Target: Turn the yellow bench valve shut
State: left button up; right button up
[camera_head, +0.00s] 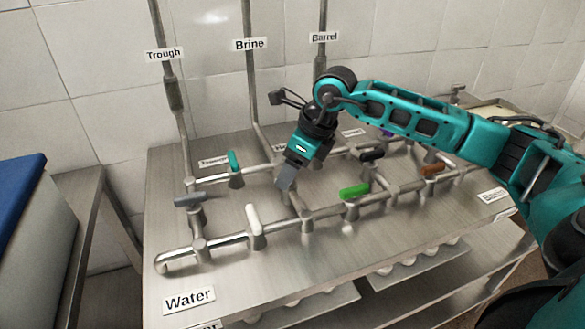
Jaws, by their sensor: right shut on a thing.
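My right gripper (286,180) reaches down to the middle of the pipework on the steel bench (320,250). Its grey fingers are shut on a valve handle at a pipe junction. The fingers hide that handle, so I cannot see its colour or how it is turned. No yellow handle shows elsewhere on the bench. My left gripper is not in view.
Around it stand valves with white (254,222), green (355,191), teal (235,162), grey (190,200), black (372,155) and orange (432,170) handles. Upright pipes (250,90) rise at the back. The bench front is clear beside the Water label (188,299).

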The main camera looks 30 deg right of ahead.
jog(key=m+h+b, duration=0.1)
jog(key=m, duration=0.2)
jog(key=shift+a+m+t, duration=0.15)
jog(key=shift+m+t, duration=0.15)
jog(key=shift+m, duration=0.1)
jog(key=m+h+b, duration=0.2)
jog(key=m, duration=0.2)
jog(key=shift+a+m, duration=0.1)
jog(key=shift+m, duration=0.2)
jog(key=shift+m+h, duration=0.4)
jog(key=shift+m, duration=0.3)
jog(key=o, duration=1)
jog(key=shift+o, duration=0.2)
